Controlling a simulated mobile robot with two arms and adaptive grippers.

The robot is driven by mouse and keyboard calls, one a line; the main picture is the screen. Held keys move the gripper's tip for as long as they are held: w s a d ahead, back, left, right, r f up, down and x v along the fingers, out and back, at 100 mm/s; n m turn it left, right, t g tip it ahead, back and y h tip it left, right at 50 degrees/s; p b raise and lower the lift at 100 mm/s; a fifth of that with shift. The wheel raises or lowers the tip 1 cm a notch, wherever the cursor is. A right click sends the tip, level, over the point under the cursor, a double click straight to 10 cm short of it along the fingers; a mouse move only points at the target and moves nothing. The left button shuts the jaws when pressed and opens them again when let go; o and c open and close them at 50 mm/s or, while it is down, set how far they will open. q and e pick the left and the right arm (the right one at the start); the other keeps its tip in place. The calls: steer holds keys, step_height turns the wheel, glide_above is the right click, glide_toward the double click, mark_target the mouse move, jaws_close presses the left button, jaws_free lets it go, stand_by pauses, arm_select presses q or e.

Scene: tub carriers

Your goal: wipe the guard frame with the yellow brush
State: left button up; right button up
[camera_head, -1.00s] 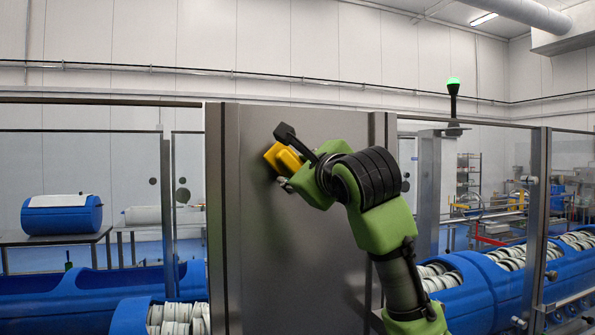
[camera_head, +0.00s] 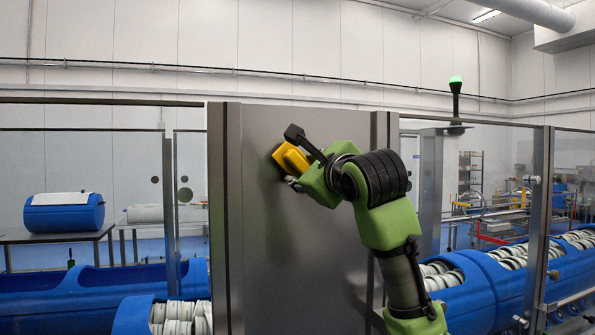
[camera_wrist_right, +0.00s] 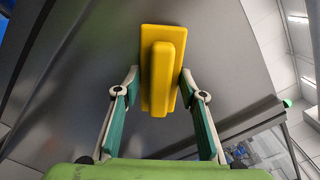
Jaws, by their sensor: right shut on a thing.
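The yellow brush (camera_head: 291,159) is at the upper part of the grey metal panel of the guard frame (camera_head: 270,230). My right gripper (camera_head: 298,180) is shut on the brush's handle. In the right wrist view the yellow brush (camera_wrist_right: 162,68) sits between the two fingers of my right gripper (camera_wrist_right: 162,85), its flat base towards the panel. The brush appears to be against the panel, but the contact face is hidden behind it. My left gripper is not in view.
Glazed sections with metal posts (camera_head: 538,200) flank the panel. Blue tubs (camera_head: 470,290) with white discs stand behind at right, and more at lower left. A blue drum (camera_head: 64,213) lies on a table. A green-lit beacon (camera_head: 455,90) stands above the frame.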

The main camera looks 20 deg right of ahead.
steer(key=shift+d, duration=1.25)
steer(key=shift+w, duration=0.15)
steer(key=shift+a, duration=2.05)
steer(key=shift+s+f+b, duration=0.15)
steer(key=shift+s+b, duration=0.3)
steer(key=shift+s, duration=0.65)
steer(key=shift+s+d+b, duration=0.1)
steer(key=shift+s+b, duration=0.45)
steer(key=shift+s, duration=1.3)
